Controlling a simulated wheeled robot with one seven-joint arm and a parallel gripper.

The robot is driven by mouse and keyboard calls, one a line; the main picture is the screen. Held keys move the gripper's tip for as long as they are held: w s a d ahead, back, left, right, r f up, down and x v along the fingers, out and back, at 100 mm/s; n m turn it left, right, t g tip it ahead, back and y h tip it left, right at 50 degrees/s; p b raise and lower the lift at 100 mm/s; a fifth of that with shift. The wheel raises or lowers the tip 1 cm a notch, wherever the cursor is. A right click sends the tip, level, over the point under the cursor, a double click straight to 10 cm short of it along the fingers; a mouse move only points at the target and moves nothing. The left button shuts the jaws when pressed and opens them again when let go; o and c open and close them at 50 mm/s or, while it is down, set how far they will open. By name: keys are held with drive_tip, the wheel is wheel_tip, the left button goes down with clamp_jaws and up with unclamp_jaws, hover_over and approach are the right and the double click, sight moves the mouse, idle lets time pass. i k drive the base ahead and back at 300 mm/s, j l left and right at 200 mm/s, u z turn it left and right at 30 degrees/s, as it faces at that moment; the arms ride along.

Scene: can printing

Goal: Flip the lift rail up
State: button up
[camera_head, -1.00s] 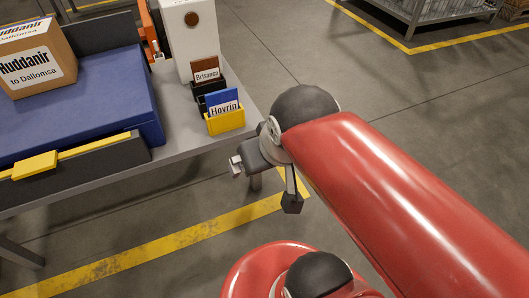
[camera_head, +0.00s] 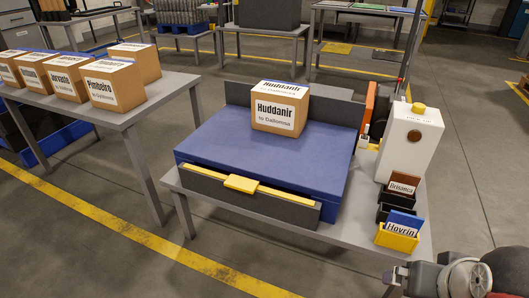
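A dark grey rail (camera_head: 208,186) with a yellow strip and a yellow handle (camera_head: 241,183) runs along the front edge of the blue platform (camera_head: 225,145); I take it for the lift rail. Its top lies no higher than the platform's surface. A cardboard box (camera_head: 280,108) labelled "Huddanir" sits on the platform towards its back. My gripper (camera_head: 391,283) is at the bottom right, near the table's front right corner, well right of the handle and apart from it. Its fingers are small and partly cut off by the frame edge, so their opening is unclear. I see nothing held.
The grey table (camera_head: 345,232) also bears a white dispenser (camera_head: 408,145) with a yellow button, and card holders including a yellow one (camera_head: 397,238). A second table (camera_head: 125,118) with several boxes stands at the left. The floor in front is clear.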

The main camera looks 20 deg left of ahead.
sight(248, 185)
drive_tip(key=u, duration=1.35)
